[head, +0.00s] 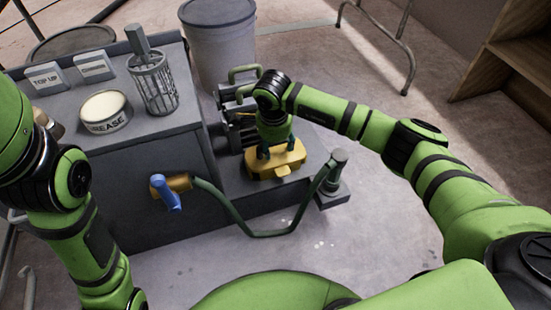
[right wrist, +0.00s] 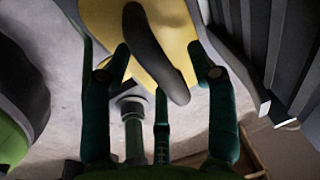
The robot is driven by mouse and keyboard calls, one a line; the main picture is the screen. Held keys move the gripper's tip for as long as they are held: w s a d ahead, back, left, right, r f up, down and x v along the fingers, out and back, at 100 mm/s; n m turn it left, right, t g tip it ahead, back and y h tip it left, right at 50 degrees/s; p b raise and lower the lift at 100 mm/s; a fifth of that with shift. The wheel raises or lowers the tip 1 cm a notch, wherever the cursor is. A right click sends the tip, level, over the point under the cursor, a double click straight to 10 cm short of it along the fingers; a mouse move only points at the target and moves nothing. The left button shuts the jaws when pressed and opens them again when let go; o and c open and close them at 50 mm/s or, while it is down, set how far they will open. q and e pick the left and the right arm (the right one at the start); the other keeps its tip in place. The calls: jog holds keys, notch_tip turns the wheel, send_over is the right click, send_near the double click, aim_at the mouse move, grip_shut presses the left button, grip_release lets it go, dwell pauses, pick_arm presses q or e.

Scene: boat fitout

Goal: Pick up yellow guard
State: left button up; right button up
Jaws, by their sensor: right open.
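The yellow guard (head: 262,172) lies low on the grey base beside the workbench in the head view. My right gripper (head: 277,151) points down at it from above, with its fingertips at the guard's upper side. In the right wrist view, the open fingers of my right gripper (right wrist: 160,55) stand apart, with the yellow guard (right wrist: 187,28) just beyond their tips. A dark curved bar crosses in front of the guard between the fingers. Whether the fingers touch the guard I cannot tell. My left arm comes in at the left, its gripper out of view.
The grey workbench (head: 180,145) holds a grease tin (head: 105,112), a wire basket (head: 154,85) and small signs. A blue-handled valve (head: 168,192) and green hose (head: 240,228) stick out in front. A grey bin (head: 220,45) stands behind.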

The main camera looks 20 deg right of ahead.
jog(key=shift+f, duration=0.15)
grip_shut()
